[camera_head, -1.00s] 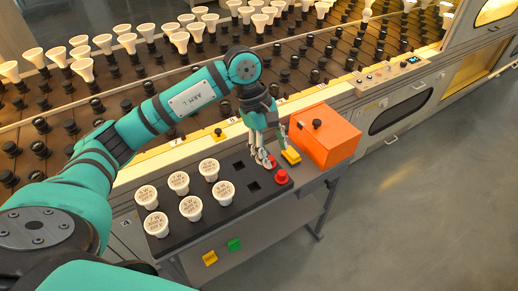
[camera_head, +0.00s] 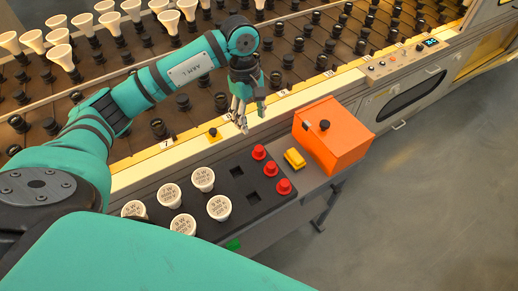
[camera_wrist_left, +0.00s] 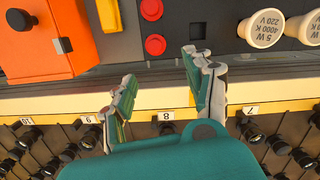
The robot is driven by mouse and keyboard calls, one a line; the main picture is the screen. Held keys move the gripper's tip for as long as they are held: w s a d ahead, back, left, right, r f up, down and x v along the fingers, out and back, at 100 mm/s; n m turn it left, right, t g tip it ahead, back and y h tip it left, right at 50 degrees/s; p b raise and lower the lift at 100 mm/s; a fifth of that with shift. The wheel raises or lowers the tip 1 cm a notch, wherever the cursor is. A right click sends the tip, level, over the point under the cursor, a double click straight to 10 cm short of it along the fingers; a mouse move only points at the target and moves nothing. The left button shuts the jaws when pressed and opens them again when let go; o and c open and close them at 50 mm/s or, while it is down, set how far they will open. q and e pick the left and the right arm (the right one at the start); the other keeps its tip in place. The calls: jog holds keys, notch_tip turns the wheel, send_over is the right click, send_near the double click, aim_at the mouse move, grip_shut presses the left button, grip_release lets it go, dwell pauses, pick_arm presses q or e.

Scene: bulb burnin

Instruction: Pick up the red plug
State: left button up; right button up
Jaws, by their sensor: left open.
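Three red plugs stand in a slanting row at the right end of the black tray (camera_head: 215,182): a far one (camera_head: 259,152), a middle one (camera_head: 271,169) and a near one (camera_head: 284,187). In the left wrist view, two red plugs show, one (camera_wrist_left: 155,45) close to the fingertips and one (camera_wrist_left: 152,9) at the top edge. My left gripper (camera_head: 243,126) is open and empty, over the conveyor's pale front ledge just behind the far plug. In the left wrist view its fingers (camera_wrist_left: 159,66) are spread, with the closest plug beyond the gap. My right gripper is not in view.
An orange box (camera_head: 335,145) with a black knob stands right of the tray, with a yellow block (camera_head: 294,160) between. Several white bulbs (camera_head: 203,179) fill the tray's left part. Empty square sockets lie beside the plugs. The socket-covered conveyor (camera_head: 190,115) lies behind.

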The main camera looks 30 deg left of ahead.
aim_at(259, 148)
pick_arm(q)
jog(key=f, duration=0.5)
jog(key=d+f, duration=0.1)
jog(key=f, duration=0.1)
jog(key=shift+s+f+p, duration=0.1)
jog(key=shift+f+p, duration=0.1)
jog(key=shift+p, duration=0.15)
jog(key=shift+f, duration=0.2)
jog(key=shift+d+f, duration=0.2)
jog(key=shift+f, duration=0.1)
jog(key=f, duration=0.1)
jog(key=d+f+p, duration=0.1)
jog(key=f, duration=0.1)
jog(key=shift+w+f, duration=0.2)
jog(key=shift+f, duration=0.5)
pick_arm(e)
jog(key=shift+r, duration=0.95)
pick_arm(q)
jog(key=c, duration=0.8)
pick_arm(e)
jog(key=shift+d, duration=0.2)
